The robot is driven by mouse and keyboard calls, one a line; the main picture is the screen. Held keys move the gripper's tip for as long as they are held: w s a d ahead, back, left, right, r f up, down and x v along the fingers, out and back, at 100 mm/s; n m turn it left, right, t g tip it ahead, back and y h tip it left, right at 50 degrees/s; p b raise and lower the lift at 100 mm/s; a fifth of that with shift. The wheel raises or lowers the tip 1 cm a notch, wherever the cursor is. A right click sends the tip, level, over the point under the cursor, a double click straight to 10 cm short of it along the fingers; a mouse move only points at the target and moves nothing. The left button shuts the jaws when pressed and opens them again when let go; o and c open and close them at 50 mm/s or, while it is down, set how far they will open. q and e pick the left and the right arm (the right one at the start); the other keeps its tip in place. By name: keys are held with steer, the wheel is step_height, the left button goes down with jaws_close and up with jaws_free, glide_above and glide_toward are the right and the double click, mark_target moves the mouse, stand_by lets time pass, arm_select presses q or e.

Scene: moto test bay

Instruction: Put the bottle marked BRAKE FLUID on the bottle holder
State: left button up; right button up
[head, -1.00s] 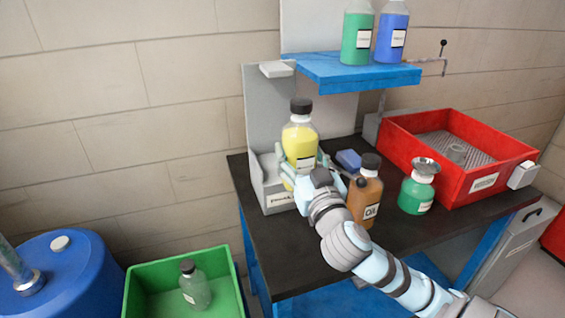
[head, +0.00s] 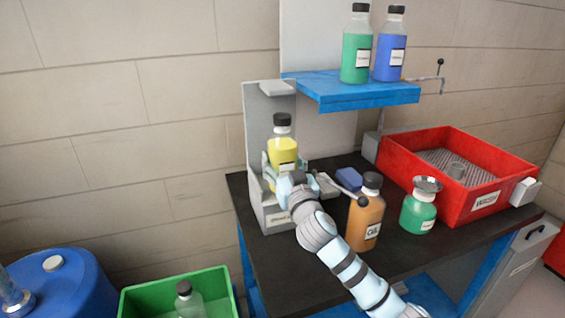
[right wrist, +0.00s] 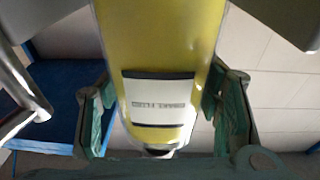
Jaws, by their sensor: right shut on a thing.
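The bottle marked BRAKE FLUID (head: 283,151) is clear with yellow liquid and a black cap. It stands upright within the grey bottle holder (head: 257,112) at the left of the bench. My right gripper (head: 280,172) is shut around the bottle's lower part. In the right wrist view the bottle (right wrist: 158,40) fills the middle, its label readable between the two green fingers. The bottle's base is hidden behind the gripper, so I cannot tell whether it touches the holder's floor. My left gripper is not in view.
An orange-brown OIL bottle (head: 365,215) stands close to my right forearm. A green bottle with a funnel (head: 419,208), a blue block (head: 349,178) and a red tray (head: 408,168) are to the right. A blue shelf (head: 360,95) holds two bottles. A green bin (head: 152,299) is below left.

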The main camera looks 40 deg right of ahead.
steer(key=o, duration=1.3)
steer(key=shift+f, duration=0.15)
steer(key=shift+o, duration=0.7)
steer(key=shift+r, duration=0.35)
steer(key=v, duration=1.2)
steer(key=shift+s+a+f, duration=0.1)
steer(key=shift+f, duration=0.05)
